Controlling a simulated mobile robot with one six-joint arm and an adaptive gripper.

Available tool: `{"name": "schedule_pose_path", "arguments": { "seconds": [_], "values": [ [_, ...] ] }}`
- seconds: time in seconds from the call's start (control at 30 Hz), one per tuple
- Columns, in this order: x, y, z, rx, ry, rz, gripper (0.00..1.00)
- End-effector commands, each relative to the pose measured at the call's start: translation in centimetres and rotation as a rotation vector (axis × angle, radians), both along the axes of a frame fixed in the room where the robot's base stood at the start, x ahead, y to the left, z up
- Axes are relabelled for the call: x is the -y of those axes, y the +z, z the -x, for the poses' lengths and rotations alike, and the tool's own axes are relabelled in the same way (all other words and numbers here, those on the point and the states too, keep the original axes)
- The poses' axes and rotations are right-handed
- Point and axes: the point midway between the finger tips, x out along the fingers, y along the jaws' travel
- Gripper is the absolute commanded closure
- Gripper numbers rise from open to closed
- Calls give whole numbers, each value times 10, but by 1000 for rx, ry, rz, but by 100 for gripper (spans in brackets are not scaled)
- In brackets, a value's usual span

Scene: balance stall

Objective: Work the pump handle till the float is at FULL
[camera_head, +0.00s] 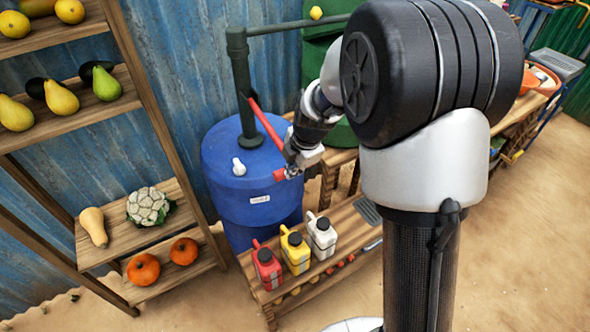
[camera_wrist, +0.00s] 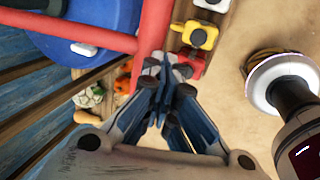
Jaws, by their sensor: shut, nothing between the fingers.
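The red pump handle (camera_head: 268,127) slopes down to the right from the dark green pump post (camera_head: 240,75) on the blue barrel (camera_head: 225,200). A red end piece (camera_head: 279,175) shows at its low end beside my gripper (camera_head: 291,168). In the wrist view, the red handle bar (camera_wrist: 70,30) meets a red crosspiece (camera_wrist: 155,30). My gripper (camera_wrist: 163,68) is shut and empty, with its fingertips close by the crosspiece. I cannot tell whether they touch it. A yellow ball (camera_head: 316,13) sits above the green pipe. I cannot make out a float or a FULL mark.
Yellow, red and white jugs (camera_head: 295,250) stand on a low wooden bench (camera_head: 262,292) in front of the barrel. A wooden produce shelf (camera_head: 150,100) stands at left. My arm hides part of the stall behind it. Sandy floor is clear at lower right.

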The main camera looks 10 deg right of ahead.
Motion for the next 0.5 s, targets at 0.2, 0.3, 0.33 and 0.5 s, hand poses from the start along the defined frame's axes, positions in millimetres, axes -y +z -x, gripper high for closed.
{"name": "schedule_pose_path", "arguments": {
  "seconds": [0.2,0.3,0.33,0.5],
  "values": [
    [-1,-32,-3,0,1,0,100],
    [-2,-37,-4,0,1,0,100],
    [-2,-38,-5,0,1,0,100],
    [-2,-38,-6,1,1,0,100]
  ]
}}
